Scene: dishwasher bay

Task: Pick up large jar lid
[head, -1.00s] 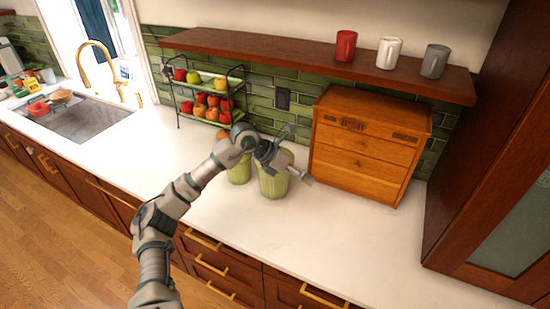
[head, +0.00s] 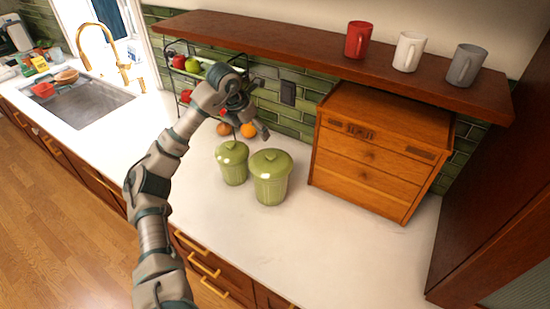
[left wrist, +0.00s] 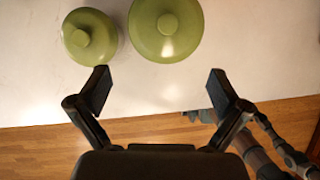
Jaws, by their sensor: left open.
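The large green jar (head: 270,188) stands on the white counter with its domed, knobbed lid (head: 271,162) on top. The large jar lid also shows from above in the left wrist view (left wrist: 166,45), cut off by the top edge. A smaller green jar (head: 233,174) with its own lid (head: 231,151) stands just left of it; that lid shows in the left wrist view (left wrist: 80,50). My left gripper (head: 257,108) is open and empty, above and behind the jars. In the left wrist view its spread fingers (left wrist: 160,80) are apart from both lids. My right gripper is not identifiable.
A wooden drawer box (head: 370,150) stands right of the jars under a shelf (head: 300,45) with red, white and grey mugs. A fruit rack (head: 180,75) and loose oranges (head: 248,130) are behind the arm. The counter in front of the jars is clear.

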